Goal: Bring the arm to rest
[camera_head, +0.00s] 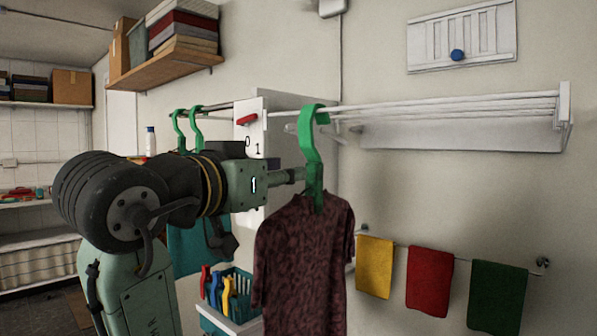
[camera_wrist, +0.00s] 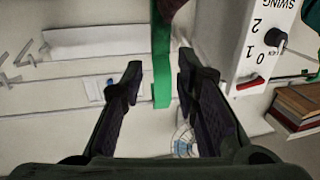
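My gripper (camera_head: 298,175) reaches right from my arm to the stem of a green hanger (camera_head: 311,150) in the head view. A dark maroon patterned shirt (camera_head: 302,250) hangs on this hanger. The hanger's hook is over the white rack (camera_head: 440,108). In the wrist view my gripper (camera_wrist: 160,78) is open, with a finger on each side of the green hanger (camera_wrist: 161,60) and gaps to both. I cannot tell how deep the hanger lies between them. The fingertips are partly hidden in the head view.
A white box with a red switch (camera_head: 247,119) stands behind my wrist, with more green hangers (camera_head: 187,128) to its left. Below are a basket (camera_head: 236,313), and yellow (camera_head: 374,266), red (camera_head: 429,280) and green (camera_head: 497,297) towels on a rail. A wooden shelf (camera_head: 180,60) is upper left.

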